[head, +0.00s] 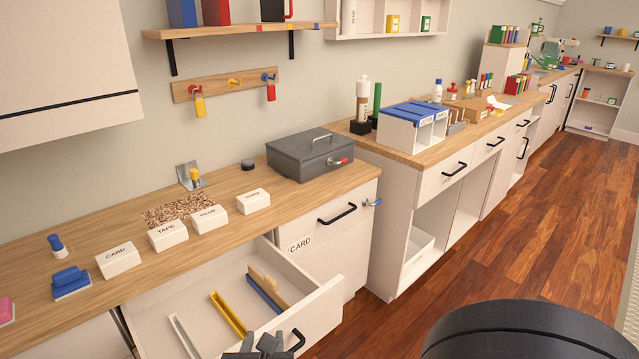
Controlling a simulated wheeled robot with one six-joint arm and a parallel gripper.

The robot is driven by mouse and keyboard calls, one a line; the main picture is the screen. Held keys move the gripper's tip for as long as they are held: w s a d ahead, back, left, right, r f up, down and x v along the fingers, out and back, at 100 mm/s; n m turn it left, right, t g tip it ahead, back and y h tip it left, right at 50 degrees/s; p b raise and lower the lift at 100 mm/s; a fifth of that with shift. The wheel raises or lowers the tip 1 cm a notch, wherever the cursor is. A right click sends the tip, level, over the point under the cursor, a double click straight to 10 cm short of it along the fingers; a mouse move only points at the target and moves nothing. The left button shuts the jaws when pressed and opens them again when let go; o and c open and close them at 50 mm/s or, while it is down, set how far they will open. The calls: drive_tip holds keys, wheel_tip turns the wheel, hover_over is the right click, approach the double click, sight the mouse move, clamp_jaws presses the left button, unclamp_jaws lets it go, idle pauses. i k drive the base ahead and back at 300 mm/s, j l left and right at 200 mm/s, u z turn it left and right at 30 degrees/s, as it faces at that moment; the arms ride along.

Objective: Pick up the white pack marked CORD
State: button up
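Several white packs stand in a row on the wooden counter. From the left they are one marked CARD (118,259), one marked TAPE (168,235), one marked GLUE (209,219) and a fourth pack (253,201). The label on the fourth is too small to read surely; it could be CORD. My gripper (265,343) shows as dark grey parts at the bottom edge, by the open drawer, well below and apart from the packs. It is partly cut off, and I cannot tell whether its fingers are open.
An open white drawer (318,307) juts out below the packs, with yellow, blue and white dividers. A grey cash box (310,155) stands right of the packs. A speckled mat (178,208) lies behind them. A blue stamp (70,280) lies at left. Wooden floor is clear at right.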

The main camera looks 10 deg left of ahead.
sight(249, 202)
drive_tip(key=i+l+z, duration=0.1)
drive_tip(key=i+z, duration=0.3)
drive_tip(key=i, duration=0.2)
drive_tip(key=i+z, duration=0.35)
drive_tip(key=i, duration=0.3)
drive_tip(key=i+j+u, duration=0.1)
drive_tip(key=i+u, duration=0.15)
drive_tip(key=u, duration=0.15)
drive_tip(key=i+u, duration=0.2)
drive_tip(key=u, duration=0.15)
drive_tip(key=i+u, duration=0.25)
drive_tip(key=u, duration=0.15)
drive_tip(key=i+j+u, duration=0.25)
drive_tip(key=u, duration=0.15)
drive_tip(key=i+j+u, duration=0.1)
drive_tip(key=i+u, duration=0.15)
drive_tip(key=u, duration=0.2)
